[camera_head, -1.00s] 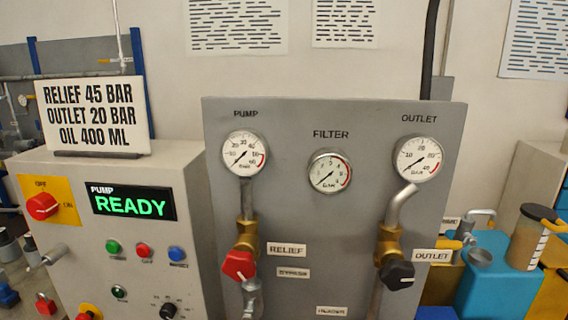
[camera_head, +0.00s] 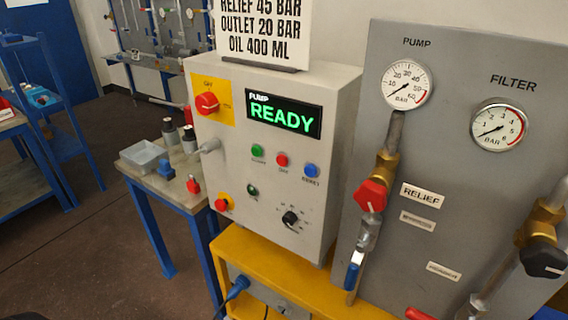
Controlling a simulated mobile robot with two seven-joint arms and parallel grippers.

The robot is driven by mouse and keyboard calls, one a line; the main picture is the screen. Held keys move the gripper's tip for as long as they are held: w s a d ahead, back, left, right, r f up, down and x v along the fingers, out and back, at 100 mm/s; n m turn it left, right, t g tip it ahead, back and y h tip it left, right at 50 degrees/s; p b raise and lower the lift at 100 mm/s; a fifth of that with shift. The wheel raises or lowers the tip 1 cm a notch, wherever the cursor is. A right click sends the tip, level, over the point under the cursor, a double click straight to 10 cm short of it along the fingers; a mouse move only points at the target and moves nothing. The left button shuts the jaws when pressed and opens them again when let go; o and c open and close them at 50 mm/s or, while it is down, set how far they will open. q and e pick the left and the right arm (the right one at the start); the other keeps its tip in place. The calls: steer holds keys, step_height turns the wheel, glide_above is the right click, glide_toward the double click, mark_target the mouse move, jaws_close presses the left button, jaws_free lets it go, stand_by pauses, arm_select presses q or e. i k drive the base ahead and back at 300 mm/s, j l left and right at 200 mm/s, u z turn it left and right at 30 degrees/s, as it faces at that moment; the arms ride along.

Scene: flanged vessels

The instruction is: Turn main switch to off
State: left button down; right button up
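The main switch (camera_head: 207,103) is a red rotary knob on a yellow plate at the upper left of the grey control box (camera_head: 335,95). OFF is printed above the knob, and faint lettering, partly hard to read, is at its right. The knob's handle looks turned sideways, toward the right-hand lettering. Neither of my grippers is in view.
Green, red and blue buttons (camera_head: 282,159), a black selector and a red stop button (camera_head: 222,203) sit below the display. At right is a gauge panel (camera_head: 450,120) with valves. A small table (camera_head: 150,172) with bottles and a tray stands at left.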

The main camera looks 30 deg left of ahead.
mark_target(207, 103)
steer(key=u, duration=1.4)
